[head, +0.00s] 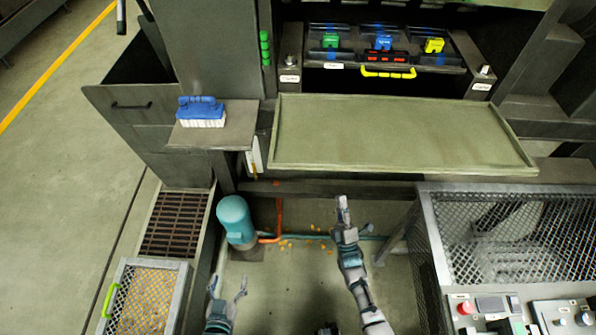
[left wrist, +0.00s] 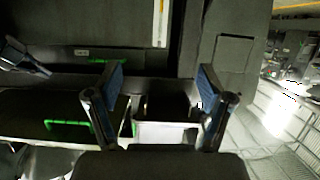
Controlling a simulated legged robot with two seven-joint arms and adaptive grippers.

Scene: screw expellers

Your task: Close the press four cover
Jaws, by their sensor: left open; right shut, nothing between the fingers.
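No cover in view is clearly marked as press four's. A wide olive panel with a raised rim (head: 395,130) lies flat in front of the press bay in the head view; I cannot tell whether it is that cover. A yellow handle (head: 388,73) shows behind it, below the coloured blocks. My left gripper (head: 228,292) is open and empty, low in the head view and well short of the panel. Its spread fingers also show in the left wrist view (left wrist: 160,90). My right gripper (head: 342,208) is shut and empty, just in front of the panel's near edge.
A blue brush (head: 201,110) sits on a side shelf. A teal motor (head: 236,220) and orange pipe (head: 277,220) stand below. A mesh cage (head: 520,240) and control boxes are at right. A mesh-covered bin with a green handle (head: 110,300) is at lower left.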

